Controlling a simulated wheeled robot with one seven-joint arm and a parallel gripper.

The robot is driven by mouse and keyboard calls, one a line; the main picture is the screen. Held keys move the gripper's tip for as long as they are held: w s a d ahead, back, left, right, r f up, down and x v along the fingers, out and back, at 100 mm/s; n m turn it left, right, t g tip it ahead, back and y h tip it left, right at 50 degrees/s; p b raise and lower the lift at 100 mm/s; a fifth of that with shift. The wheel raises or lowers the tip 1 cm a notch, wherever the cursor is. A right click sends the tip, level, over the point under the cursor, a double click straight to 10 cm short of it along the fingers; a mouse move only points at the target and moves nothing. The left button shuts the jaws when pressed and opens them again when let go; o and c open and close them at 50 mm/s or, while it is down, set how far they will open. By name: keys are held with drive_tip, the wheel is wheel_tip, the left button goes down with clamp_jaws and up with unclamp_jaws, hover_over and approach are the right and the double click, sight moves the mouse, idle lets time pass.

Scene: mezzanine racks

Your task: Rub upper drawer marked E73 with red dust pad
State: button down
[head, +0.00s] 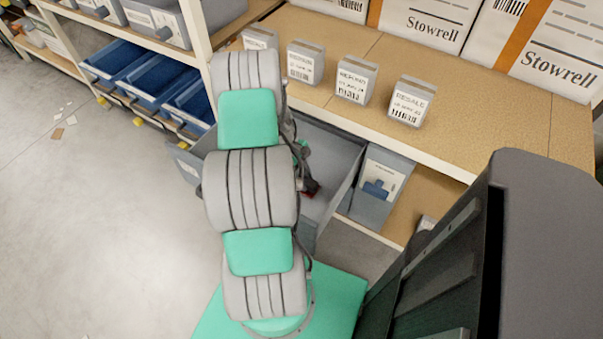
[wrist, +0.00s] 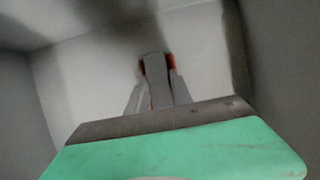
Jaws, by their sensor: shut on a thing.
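My gripper (wrist: 157,85) is shut on a red pad (wrist: 143,67), and only thin red edges of it show around the fingers in the wrist view. The gripper is down between the drawer's walls, close to a pale inner surface (wrist: 90,75). I cannot tell whether the pad touches it. My arm covers much of the drawer in the head view. No E73 marking is readable on it.
Small labelled grey boxes (head: 352,80) stand in a row on the shelf above, with Stowrell cartons (head: 425,22) behind. A grey bin with a blue handle (head: 376,190) is right of the drawer. Blue bins (head: 155,78) are at left. The floor (head: 90,200) at left is mostly clear.

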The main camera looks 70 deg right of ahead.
sight(312, 184)
drive_tip(key=shift+s+a+p, duration=0.15)
drive_tip(key=shift+s+p, duration=0.15)
drive_tip(key=shift+s, duration=0.5)
drive_tip(key=shift+s+a+p, duration=0.15)
drive_tip(key=shift+s+p, duration=0.15)
drive_tip(key=shift+s, duration=0.45)
drive_tip(key=shift+w+d+b, duration=0.2)
drive_tip(key=shift+w+b, duration=0.05)
drive_tip(key=shift+w, duration=0.8)
drive_tip(key=shift+w+d+b, duration=0.15)
drive_tip(key=shift+w+b, duration=0.05)
drive_tip(key=shift+w, duration=0.85)
drive_tip(key=shift+w+d+b, duration=0.2)
drive_tip(key=shift+w+b, duration=0.05)
drive_tip(key=shift+w, duration=0.8)
wheel_tip(312, 184, up, 6)
drive_tip(key=p, duration=0.5)
wheel_tip(312, 184, up, 3)
drive_tip(key=p, duration=0.2)
drive_tip(key=shift+r+p, duration=0.1)
drive_tip(key=shift+p, duration=0.25)
